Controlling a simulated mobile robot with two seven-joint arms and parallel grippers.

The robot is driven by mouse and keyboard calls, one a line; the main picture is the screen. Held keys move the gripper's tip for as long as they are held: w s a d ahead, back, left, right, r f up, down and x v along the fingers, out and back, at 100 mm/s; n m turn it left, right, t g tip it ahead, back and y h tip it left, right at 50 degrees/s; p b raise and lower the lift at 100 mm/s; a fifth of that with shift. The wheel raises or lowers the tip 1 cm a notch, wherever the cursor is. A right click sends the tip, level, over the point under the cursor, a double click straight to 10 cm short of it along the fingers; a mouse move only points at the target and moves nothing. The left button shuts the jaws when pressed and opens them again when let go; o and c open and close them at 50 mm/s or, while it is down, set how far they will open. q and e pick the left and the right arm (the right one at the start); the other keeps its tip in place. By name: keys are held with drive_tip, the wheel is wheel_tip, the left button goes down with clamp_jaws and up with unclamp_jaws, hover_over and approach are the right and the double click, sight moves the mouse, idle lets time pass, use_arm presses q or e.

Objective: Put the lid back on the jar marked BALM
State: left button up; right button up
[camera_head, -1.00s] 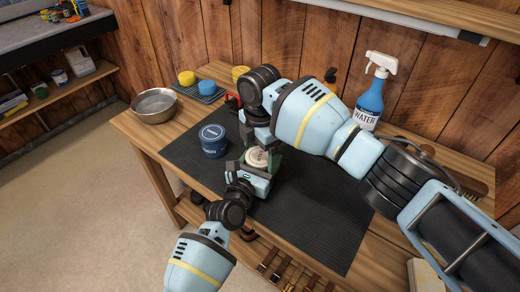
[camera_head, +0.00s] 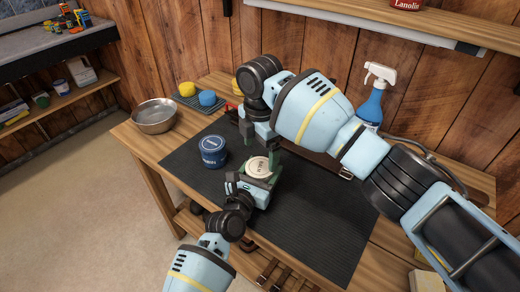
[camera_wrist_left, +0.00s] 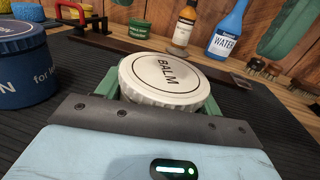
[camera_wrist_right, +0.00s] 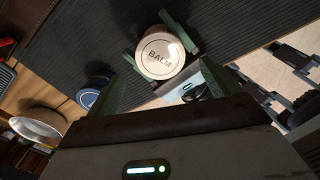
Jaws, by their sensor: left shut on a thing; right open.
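A white round lid marked BALM (camera_wrist_left: 172,80) with a ribbed edge sits between the green fingers of my left gripper (camera_head: 258,176). It also shows in the right wrist view (camera_wrist_right: 160,56) and the head view (camera_head: 259,165). My left gripper is shut on this BALM piece over the dark mat. My right gripper (camera_wrist_right: 118,90) is open and empty, just beyond the lid and apart from it.
A blue lidded jar (camera_head: 213,152) stands left on the dark mat (camera_head: 318,215). A metal bowl (camera_head: 155,116), yellow and blue sponges (camera_head: 207,98) and a WATER spray bottle (camera_head: 371,104) stand around the mat. My right arm covers the back right of the bench.

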sight(260, 167)
drive_tip(key=shift+r, duration=0.1)
drive_tip(key=shift+r+n, duration=1.65)
drive_tip(key=shift+n, duration=0.35)
drive_tip(key=shift+f, duration=0.1)
drive_tip(key=shift+f, duration=3.95)
drive_tip(key=shift+c, duration=0.5)
drive_tip(key=c, duration=0.9)
drive_tip(key=shift+m, duration=1.6)
